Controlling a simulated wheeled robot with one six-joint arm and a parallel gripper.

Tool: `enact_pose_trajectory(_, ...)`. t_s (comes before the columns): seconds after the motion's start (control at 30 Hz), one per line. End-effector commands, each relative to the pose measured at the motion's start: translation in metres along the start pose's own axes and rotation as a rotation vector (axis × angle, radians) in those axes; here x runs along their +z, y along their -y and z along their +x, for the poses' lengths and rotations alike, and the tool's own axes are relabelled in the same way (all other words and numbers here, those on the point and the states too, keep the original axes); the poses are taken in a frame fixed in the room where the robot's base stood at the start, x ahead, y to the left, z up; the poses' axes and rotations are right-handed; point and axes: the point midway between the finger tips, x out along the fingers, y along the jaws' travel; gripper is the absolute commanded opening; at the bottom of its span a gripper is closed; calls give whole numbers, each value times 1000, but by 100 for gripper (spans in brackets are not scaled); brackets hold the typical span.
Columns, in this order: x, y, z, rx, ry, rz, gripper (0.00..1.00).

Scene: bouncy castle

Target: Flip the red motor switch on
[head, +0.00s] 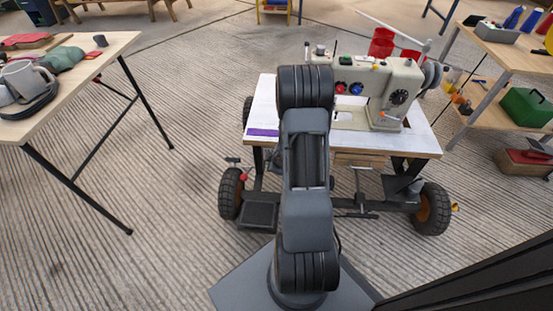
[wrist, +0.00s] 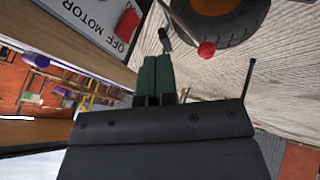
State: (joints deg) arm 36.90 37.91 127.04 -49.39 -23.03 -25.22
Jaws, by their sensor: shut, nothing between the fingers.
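The red motor switch (wrist: 127,25) shows at the top of the wrist view, on a pale panel (wrist: 82,14) lettered "OFF MOTOR". The lettering appears turned on its side. My gripper (wrist: 155,60) has green fingers that are shut together and empty. Its tips are close to the red switch, below and right of it in the picture; I cannot tell whether they touch. In the head view my arm hides the gripper and the switch. The sewing machine (head: 395,85) stands on a wheeled table (head: 412,145) in front of me.
A lever with a red ball knob (wrist: 206,50) is close right of my fingers, near a tyre (wrist: 215,18). A laden table (head: 105,50) stands at the left, and a shelved bench (head: 520,50) at the right. Open floor (head: 150,190) lies between the left table and the cart.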

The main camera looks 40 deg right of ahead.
Motion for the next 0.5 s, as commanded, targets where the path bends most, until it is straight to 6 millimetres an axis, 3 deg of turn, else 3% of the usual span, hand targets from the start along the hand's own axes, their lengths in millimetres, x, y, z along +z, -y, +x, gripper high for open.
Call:
enact_pose_trajectory(0.03,-2,-2,-12,1,0,1,0)
enact_pose_trajectory(0.2,-1,-1,-31,0,0,0,0)
enact_pose_trajectory(0.5,0,0,-41,-1,0,-1,0)
